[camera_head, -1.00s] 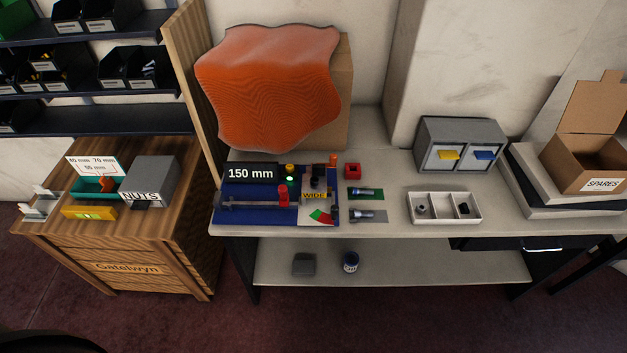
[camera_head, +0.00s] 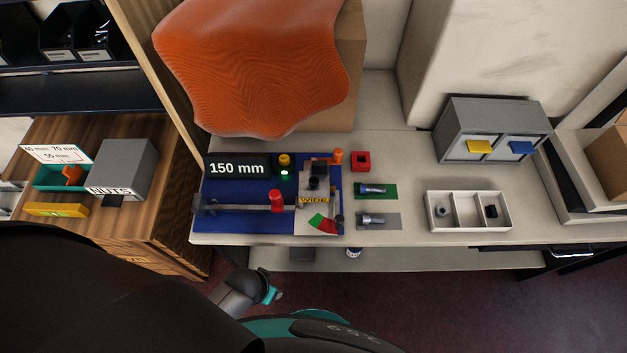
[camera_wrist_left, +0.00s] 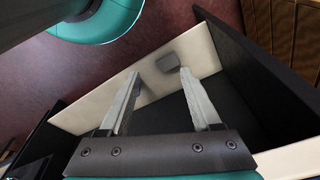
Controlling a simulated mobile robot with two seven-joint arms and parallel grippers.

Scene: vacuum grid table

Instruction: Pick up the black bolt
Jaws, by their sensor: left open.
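No bolt shows in that view. My right gripper is not visible.
The blue fixture (camera_head: 240,222) with a 150 mm display stands left of the pads. A white tray (camera_head: 467,226) holding small parts is at right, with a grey drawer unit (camera_head: 455,120) behind it. A red square part (camera_head: 360,161) sits behind the green pad.

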